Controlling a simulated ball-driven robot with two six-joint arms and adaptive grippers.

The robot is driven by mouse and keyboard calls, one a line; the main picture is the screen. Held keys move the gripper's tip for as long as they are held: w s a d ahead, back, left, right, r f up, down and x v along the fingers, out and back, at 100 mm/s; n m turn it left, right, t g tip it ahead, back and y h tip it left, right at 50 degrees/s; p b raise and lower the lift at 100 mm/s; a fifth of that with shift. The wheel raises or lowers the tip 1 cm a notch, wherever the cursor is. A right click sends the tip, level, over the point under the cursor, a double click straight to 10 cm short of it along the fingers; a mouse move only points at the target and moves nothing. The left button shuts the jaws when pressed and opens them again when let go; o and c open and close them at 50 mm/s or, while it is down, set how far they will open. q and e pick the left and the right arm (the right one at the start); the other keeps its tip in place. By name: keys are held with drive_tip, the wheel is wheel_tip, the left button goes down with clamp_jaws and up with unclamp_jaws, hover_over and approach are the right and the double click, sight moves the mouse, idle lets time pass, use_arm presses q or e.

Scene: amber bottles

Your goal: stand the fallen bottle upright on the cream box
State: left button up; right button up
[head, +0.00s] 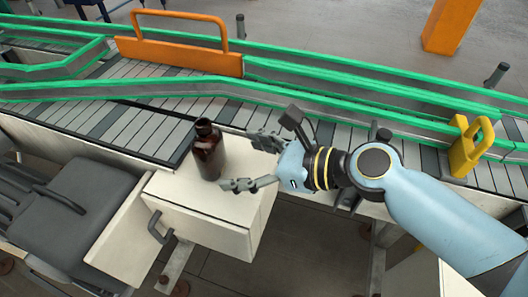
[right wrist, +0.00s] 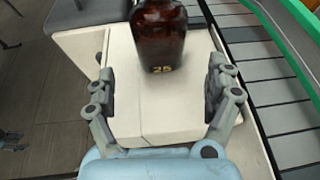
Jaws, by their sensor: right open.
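The amber bottle (head: 207,152) stands upright on the cream box (head: 190,197), near the middle of its top. In the right wrist view the bottle (right wrist: 160,35) is dark brown with a number near its base, and its top is cut off by the frame. The cream box (right wrist: 155,110) lies below it. My right gripper (head: 258,163) is open, its two fingers apart and pointing left toward the bottle. In the right wrist view the bottle stands ahead of the open fingers (right wrist: 160,88), with bare box top between them. My left gripper is not in view.
A conveyor (head: 130,112) with green rails runs behind the box. An orange barrier (head: 180,56) and a yellow bracket (head: 470,147) stand along it. A dark grey chair (head: 75,215) is left of the box. The box top around the bottle is clear.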

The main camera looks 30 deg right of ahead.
drive_tip(key=shift+v, duration=2.4)
drive_tip(key=shift+a, duration=0.1)
